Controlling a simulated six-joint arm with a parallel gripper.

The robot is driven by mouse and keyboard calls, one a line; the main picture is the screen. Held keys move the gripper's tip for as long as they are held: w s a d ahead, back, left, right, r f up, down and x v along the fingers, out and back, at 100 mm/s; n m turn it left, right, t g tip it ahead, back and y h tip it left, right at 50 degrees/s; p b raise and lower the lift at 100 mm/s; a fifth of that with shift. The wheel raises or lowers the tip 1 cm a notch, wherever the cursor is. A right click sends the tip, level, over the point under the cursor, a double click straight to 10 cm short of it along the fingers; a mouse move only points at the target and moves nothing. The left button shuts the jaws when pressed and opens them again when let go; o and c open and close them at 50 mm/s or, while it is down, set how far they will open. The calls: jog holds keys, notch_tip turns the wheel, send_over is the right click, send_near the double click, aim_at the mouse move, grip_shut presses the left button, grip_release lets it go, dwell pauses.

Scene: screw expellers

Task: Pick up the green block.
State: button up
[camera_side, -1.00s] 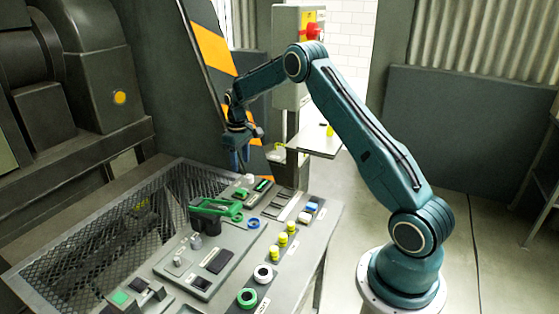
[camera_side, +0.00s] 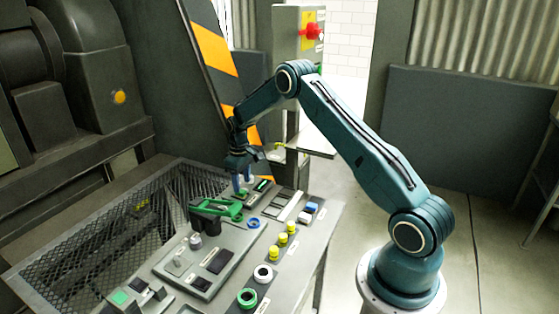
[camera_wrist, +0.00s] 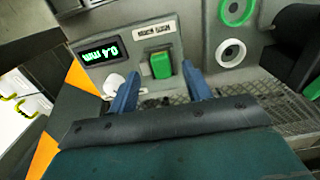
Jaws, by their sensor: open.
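The green block (camera_wrist: 161,65) is small and upright in a dark recess of a grey panel. In the wrist view it lies between the tips of my gripper's two blue fingers (camera_wrist: 161,69), with a gap on each side. In the side view the block (camera_side: 243,192) is mostly hidden by the fingers. There my gripper (camera_side: 243,185) points down just above it, over the far part of the console. My gripper is open and empty. I cannot tell the exact height between fingertips and block.
A dark display with green digits (camera_wrist: 101,53) and a white knob (camera_wrist: 114,82) are left of the block. A black and green handle part (camera_side: 215,207) stands close by in the side view. Yellow knobs (camera_side: 282,240) are nearer the front. A mesh tray (camera_side: 100,240) is on the left.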

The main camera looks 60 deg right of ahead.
aim_at(243, 191)
jog(key=shift+f, duration=1.7)
grip_shut()
notch_tip(243, 191, up, 20)
dwell(0.5)
